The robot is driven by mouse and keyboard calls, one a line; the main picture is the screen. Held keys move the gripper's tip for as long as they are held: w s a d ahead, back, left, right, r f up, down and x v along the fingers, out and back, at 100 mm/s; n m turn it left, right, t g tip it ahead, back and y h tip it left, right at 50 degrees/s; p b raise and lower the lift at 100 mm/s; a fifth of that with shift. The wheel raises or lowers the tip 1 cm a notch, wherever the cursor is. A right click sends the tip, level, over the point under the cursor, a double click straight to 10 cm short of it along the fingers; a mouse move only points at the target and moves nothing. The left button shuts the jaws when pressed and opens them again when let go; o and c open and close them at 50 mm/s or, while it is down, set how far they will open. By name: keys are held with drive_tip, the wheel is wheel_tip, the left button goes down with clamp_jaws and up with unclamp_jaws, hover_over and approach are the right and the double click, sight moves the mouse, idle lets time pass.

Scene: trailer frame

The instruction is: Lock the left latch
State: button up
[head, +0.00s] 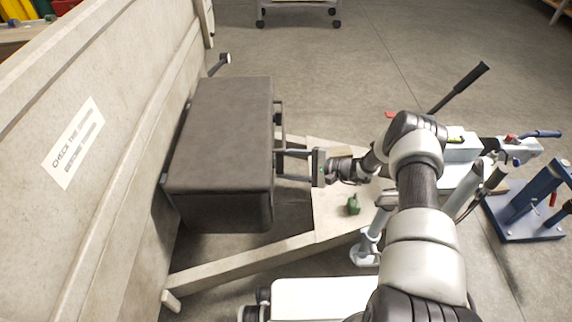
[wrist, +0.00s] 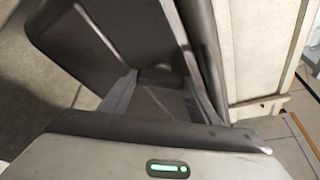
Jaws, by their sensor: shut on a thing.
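A dark grey box (head: 220,135) stands against the trailer wall. My gripper (head: 281,166) is at the box's right-hand face, with its two fingers pointing left to that face. In the wrist view my gripper (wrist: 160,76) has its grey fingers on either side of a small dark part at the box, which I take to be the latch. It is shut on that part. The latch's shape and position are mostly hidden by the fingers. A second dark bracket (head: 279,112) sticks out farther up the same face in the head view.
The pale trailer wall (head: 110,90) rises at the left. Pale frame beams (head: 240,262) run below the box. A small green object (head: 353,205) sits on the pale plate (head: 325,222) below my wrist. A blue stand (head: 530,205) is at the right. Open floor lies beyond.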

drive_tip(key=m+g, duration=0.1)
drive_tip(key=m, duration=0.1)
drive_tip(key=m+g, duration=0.2)
drive_tip(key=m, duration=0.1)
drive_tip(key=m+g+h, duration=0.1)
drive_tip(key=m+g, duration=0.1)
drive_tip(key=shift+w+r+m, duration=0.2)
drive_tip(key=shift+w+m, duration=0.1)
drive_tip(key=shift+w, duration=0.05)
idle(0.6)
drive_tip(key=o, duration=1)
drive_tip(key=shift+o, duration=0.2)
drive_tip(key=v, duration=1.7)
drive_tip(key=shift+d+r, duration=0.15)
drive_tip(key=shift+d, duration=0.05)
drive_tip(key=shift+w+r, duration=0.1)
